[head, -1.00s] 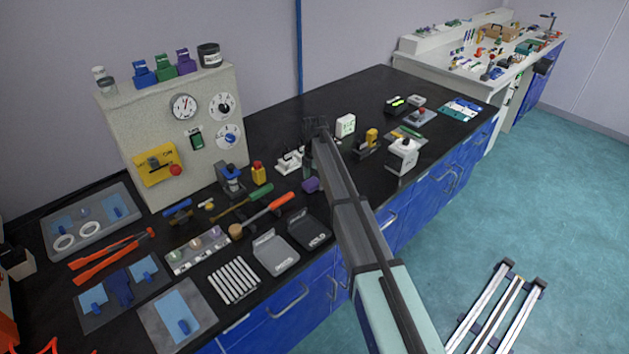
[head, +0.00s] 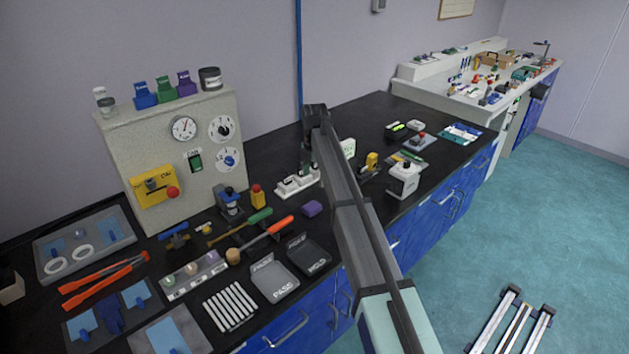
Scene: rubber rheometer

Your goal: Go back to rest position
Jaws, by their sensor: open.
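My gripper (head: 316,112) is at the far end of my arm, raised above the black bench (head: 272,155) near its back, right of the control panel box. Its fingers are small and mostly hidden behind the arm, and nothing shows held in it. The arm stretches from the bottom right up to the middle of the view.
The beige panel box (head: 170,125) with dials stands at the left. Floor (head: 480,240) at right is open, apart from rails (head: 512,320) at the bottom.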

